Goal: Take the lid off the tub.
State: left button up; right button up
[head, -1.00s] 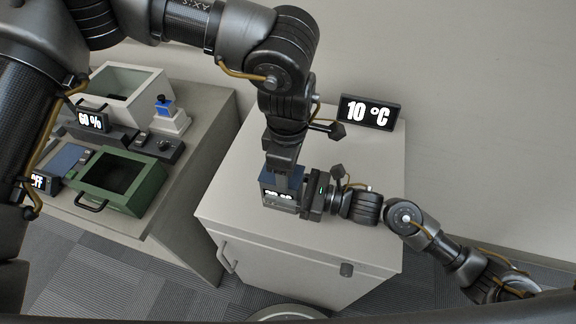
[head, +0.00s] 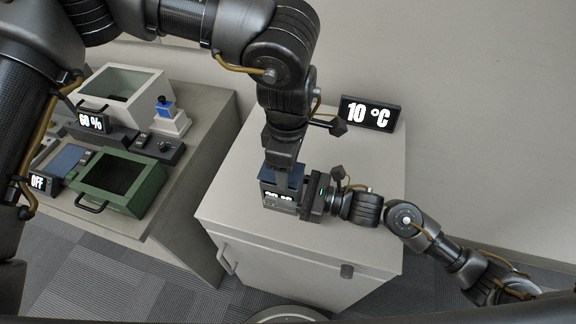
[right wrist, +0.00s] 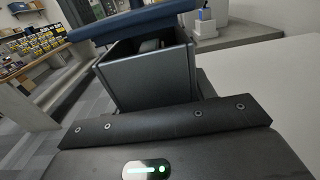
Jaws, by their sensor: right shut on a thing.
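The tub (head: 272,204) is a small dark grey box with a lit display, standing on the cabinet top. My right gripper (head: 308,203) is shut on it from the right; in the right wrist view the tub (right wrist: 150,82) is just beyond the dark gripper body. The blue lid (head: 284,182) is under my left gripper (head: 284,162), which reaches down from above; its fingertips are hidden. In the right wrist view the lid (right wrist: 135,22) is above the tub's rim, with a gap that shows the dark inside. The lid appears held from above.
The pale cabinet (head: 350,165) has free top space around the tub. A black display (head: 369,114) reading 10 °C stands at its back. On the left bench are a green tray (head: 150,190), a white bin (head: 150,98), a blue-topped device (head: 168,118) and displays.

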pick_arm(q)
jog(key=shift+r, duration=0.45)
jog(key=shift+r, duration=2)
pick_arm(e)
jog(key=o, duration=1.5)
pick_arm(q)
notch_tip(320, 180, down, 4)
jog(key=b, duration=0.4)
jog(key=shift+f, duration=0.15)
pick_arm(e)
jog(key=v, duration=1)
jog(key=shift+s+d+f, duration=0.1)
jog(key=shift+d+f, duration=0.05)
jog(key=shift+d, duration=0.25)
pick_arm(q)
jog(key=shift+f, duration=0.15)
pick_arm(e)
jog(key=shift+s+d, duration=0.2)
jog(key=shift+d, duration=0.45)
